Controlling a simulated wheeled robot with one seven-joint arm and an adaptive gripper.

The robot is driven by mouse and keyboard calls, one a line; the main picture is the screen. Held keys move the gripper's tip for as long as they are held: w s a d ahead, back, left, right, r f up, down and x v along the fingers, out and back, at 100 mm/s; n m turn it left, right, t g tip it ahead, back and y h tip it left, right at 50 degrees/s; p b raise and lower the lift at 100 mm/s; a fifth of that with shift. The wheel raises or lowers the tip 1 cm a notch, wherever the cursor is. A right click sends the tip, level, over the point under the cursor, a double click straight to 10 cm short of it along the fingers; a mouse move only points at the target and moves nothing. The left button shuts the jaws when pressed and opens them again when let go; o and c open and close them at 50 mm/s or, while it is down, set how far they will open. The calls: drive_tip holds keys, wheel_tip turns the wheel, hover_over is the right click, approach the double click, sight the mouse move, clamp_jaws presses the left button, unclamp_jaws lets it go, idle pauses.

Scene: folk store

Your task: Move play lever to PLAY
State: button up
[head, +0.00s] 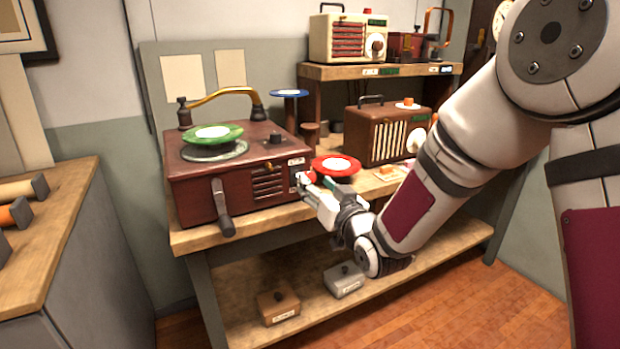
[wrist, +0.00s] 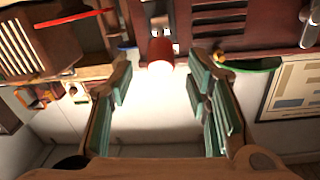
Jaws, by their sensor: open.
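The record player (head: 240,170) is a dark red-brown box with a green record (head: 212,133) on its turntable. A lever with a red, pale-tipped knob (head: 309,177) is at the right end of its front. I take it for the play lever; its plate's marks are too small to read. My gripper (head: 314,190) is right in front of this knob. In the wrist view, my gripper (wrist: 158,84) is open, its two fingers apart, with the red knob (wrist: 160,52) in line with the gap, just beyond the tips. I cannot tell whether they touch.
A dark-handled crank (head: 223,208) hangs at the player's front left. A red record (head: 337,166) lies right behind my gripper, and a brown radio (head: 387,134) stands further right. The lower shelf holds two small boxes (head: 278,306). The floor in front is clear.

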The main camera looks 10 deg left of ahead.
sight(311, 179)
drive_tip(key=shift+x, duration=2.35)
clamp_jaws()
